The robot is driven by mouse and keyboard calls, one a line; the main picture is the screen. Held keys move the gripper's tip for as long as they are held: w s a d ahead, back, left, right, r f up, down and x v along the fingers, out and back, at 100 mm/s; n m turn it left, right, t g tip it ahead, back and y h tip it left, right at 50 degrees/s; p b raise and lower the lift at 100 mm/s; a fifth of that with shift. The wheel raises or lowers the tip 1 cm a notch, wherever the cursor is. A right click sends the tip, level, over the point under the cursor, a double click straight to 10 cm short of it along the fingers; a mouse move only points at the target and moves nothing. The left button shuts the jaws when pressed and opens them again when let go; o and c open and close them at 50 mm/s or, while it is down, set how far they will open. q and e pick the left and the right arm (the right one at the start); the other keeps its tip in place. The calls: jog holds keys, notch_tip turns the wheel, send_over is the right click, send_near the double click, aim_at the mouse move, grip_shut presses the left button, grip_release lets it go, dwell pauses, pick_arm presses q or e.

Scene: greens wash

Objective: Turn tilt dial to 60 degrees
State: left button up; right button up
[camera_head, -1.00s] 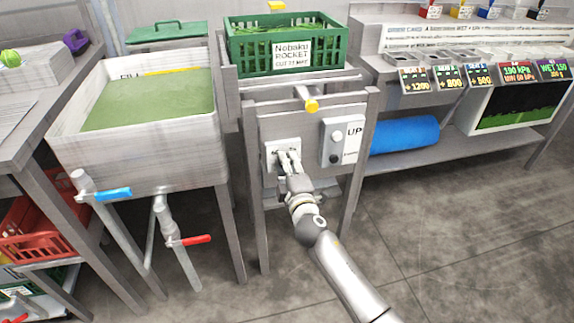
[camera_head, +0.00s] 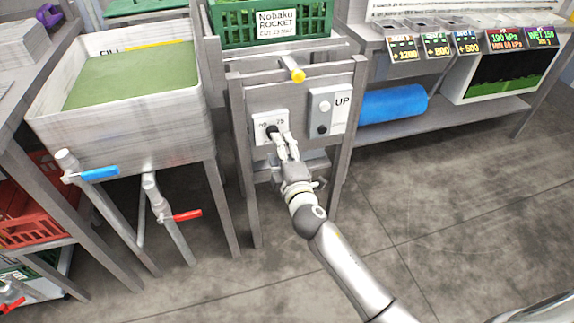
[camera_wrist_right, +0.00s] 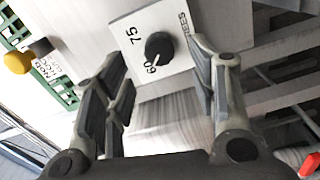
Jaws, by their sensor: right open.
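The tilt dial is a black round knob (camera_wrist_right: 158,46) on a white plate (camera_wrist_right: 184,64) printed with 75, 60 and part of the word DEGREES. Its white pointer line is directed at the 60 mark. In the head view the dial (camera_head: 271,131) shows just left of my right fingertips, on the front of the grey stand. My right gripper (camera_head: 285,144) is open and empty. In the right wrist view its fingers (camera_wrist_right: 165,72) stand apart on either side of the plate, away from the knob. My left gripper is not in view.
A panel marked UP (camera_head: 328,108) is right of the dial, with a yellow knob (camera_head: 298,76) above. A green rocket crate (camera_head: 272,24) stands on top. The sink (camera_head: 125,140) with blue and red valve handles is at left. A blue roll (camera_head: 392,104) lies at right.

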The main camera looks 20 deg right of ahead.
jog(key=s, duration=0.6)
jog(key=shift+s, duration=0.3)
